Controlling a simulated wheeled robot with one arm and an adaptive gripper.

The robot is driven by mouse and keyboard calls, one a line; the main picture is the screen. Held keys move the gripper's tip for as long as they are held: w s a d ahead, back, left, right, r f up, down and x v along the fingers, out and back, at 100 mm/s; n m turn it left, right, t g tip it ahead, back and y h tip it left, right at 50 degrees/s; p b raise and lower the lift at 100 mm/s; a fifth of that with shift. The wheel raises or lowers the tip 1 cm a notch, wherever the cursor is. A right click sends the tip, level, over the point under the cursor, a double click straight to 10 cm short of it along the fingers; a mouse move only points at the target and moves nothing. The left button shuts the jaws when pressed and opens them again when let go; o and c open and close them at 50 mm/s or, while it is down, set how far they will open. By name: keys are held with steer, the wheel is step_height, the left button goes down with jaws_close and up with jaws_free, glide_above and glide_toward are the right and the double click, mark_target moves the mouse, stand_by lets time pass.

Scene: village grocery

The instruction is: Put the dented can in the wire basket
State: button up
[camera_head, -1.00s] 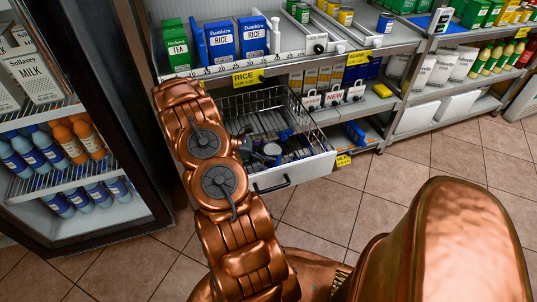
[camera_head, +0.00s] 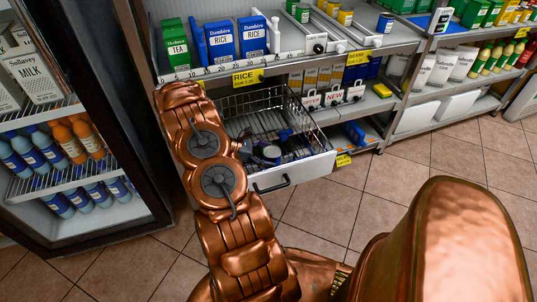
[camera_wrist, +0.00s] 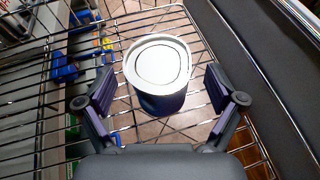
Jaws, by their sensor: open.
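A can (camera_wrist: 158,62) with a pale round top and dark blue side stands on the wire grid of the wire basket (camera_wrist: 60,110) in the wrist view. No dent shows from above. My open gripper (camera_wrist: 160,92) has one finger on each side of the can, with visible gaps, so it is not closed on it. In the head view the pale can top (camera_head: 272,152) shows inside the pulled-out wire basket (camera_head: 262,98). My gripper there is small, dark and partly hidden by my arm.
The basket has a white front with a dark handle (camera_head: 270,185). Blue items (camera_wrist: 64,72) show through or beside the wires. Shelves with rice boxes (camera_head: 221,42) stand behind, and an open fridge (camera_head: 100,225) is at left. The tiled floor at right is clear.

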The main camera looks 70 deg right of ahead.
steer(key=shift+r, duration=0.1)
steer(key=v, duration=1.2)
steer(key=a+r+m+t+y, duration=0.2)
steer(key=a+r+m+t, duration=0.15)
steer(key=a+r, duration=1.45)
steer(key=s+a+r+t+y, duration=0.1)
steer(key=s+a, duration=0.3)
steer(key=a, duration=0.4)
steer(key=s+a+r+m+t+y, duration=0.1)
steer(key=s+a, duration=0.3)
steer(key=a, duration=0.5)
steer(key=s+a+r+m+t+y, duration=0.1)
steer(key=s+a+r+t+y, duration=0.1)
steer(key=s+a, duration=0.3)
steer(key=a+t, duration=0.1)
steer(key=a, duration=0.3)
steer(key=shift+t, duration=0.35)
steer(key=shift+a+r, duration=0.1)
